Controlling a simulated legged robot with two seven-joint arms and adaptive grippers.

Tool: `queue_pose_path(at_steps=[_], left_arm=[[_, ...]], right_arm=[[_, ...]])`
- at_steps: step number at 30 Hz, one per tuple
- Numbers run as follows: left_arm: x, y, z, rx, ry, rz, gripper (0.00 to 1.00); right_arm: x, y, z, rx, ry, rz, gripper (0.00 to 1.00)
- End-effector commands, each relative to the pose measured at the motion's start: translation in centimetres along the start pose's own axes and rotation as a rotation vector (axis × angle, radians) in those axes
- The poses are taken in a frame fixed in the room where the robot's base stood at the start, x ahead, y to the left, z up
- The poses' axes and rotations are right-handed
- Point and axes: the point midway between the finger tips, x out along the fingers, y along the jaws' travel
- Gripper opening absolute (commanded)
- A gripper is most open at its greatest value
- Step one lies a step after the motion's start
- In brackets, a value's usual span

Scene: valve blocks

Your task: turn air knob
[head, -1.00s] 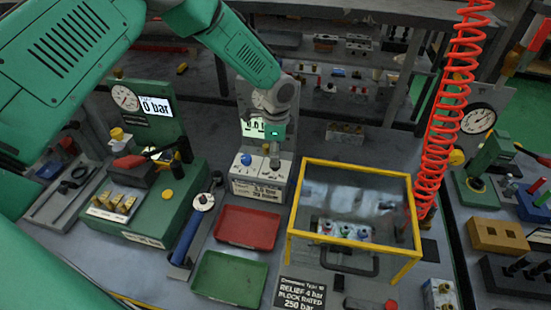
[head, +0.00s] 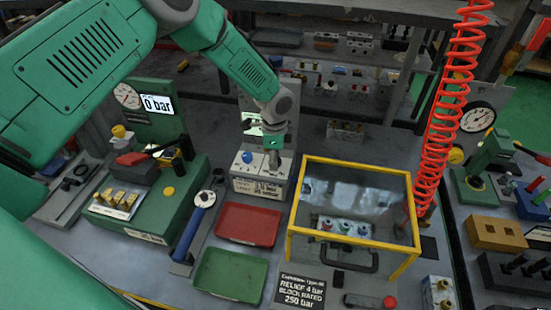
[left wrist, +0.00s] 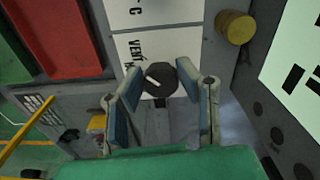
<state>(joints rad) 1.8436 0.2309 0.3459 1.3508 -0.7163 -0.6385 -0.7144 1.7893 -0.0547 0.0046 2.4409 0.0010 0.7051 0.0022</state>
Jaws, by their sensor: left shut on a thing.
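The air knob, a dark round knob with a white pointer mark (left wrist: 158,80), sits on a white panel face in the left wrist view. The dark knob is hidden there by the gripper. My right gripper is not in view.
A red tray (head: 248,225) and a green tray (head: 230,276) lie in front of the box. A yellow-framed clear case (head: 352,162) stands to the right, beside a red coiled hose (head: 445,120). A green gauge unit reading 0 bar (head: 157,104) stands left.

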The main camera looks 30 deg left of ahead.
Motion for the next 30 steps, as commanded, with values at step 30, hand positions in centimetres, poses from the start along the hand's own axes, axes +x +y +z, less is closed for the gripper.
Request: queue_pose_path(at_steps=[30], left_arm=[[-0.6, -0.6, -0.9, -0.748, 0.023, -0.012, 0.0]], right_arm=[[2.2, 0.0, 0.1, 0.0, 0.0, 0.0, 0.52]])
